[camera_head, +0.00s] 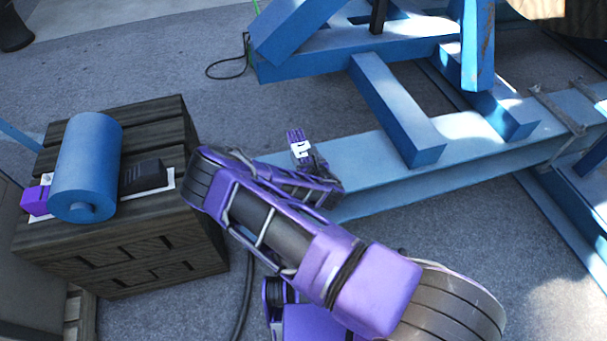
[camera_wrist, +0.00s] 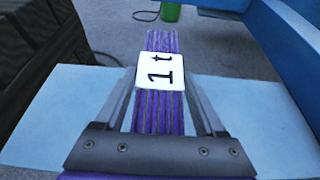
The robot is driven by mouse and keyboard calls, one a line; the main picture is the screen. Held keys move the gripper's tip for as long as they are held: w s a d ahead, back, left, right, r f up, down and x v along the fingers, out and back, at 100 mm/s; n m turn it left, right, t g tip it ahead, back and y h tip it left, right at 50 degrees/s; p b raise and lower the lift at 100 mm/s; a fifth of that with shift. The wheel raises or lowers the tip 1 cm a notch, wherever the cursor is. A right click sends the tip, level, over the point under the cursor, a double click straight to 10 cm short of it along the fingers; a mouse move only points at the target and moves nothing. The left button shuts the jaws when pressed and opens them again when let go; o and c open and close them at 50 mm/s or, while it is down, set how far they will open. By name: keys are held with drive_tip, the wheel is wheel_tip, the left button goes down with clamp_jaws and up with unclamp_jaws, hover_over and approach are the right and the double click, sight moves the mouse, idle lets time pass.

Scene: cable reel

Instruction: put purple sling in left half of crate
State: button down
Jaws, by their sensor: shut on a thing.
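The purple sling (camera_head: 295,137) is a flat, ribbed bundle with a white tag. In the wrist view the sling (camera_wrist: 160,112) lies lengthwise between my two fingers, and its tag reads "1t". My gripper (camera_wrist: 163,95) is shut on it. In the head view my gripper (camera_head: 304,158) is over the light blue beam, right of the crate; I cannot tell whether the sling touches the beam. The dark wooden crate (camera_head: 150,245) stands at the left. A blue cylinder (camera_head: 88,160) lies on it, with a purple block (camera_head: 35,201) left and a black block (camera_head: 143,176) right.
The light blue beam (camera_head: 365,160) runs from the middle to the right, under a blue frame (camera_head: 395,110). My arm fills the lower middle. A dark cable loop (camera_head: 228,68) lies on the grey floor behind. A green object (camera_wrist: 171,12) shows in the wrist view.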

wheel_tip(320, 180, down, 8)
drive_tip(key=shift+f+b, duration=0.1)
drive_tip(key=shift+b, duration=0.6)
drive_tip(key=shift+c, duration=2.1)
unclamp_jaws()
drive_tip(key=shift+f, duration=0.2)
drive_tip(key=o, duration=0.4)
drive_tip(key=shift+r, duration=0.1)
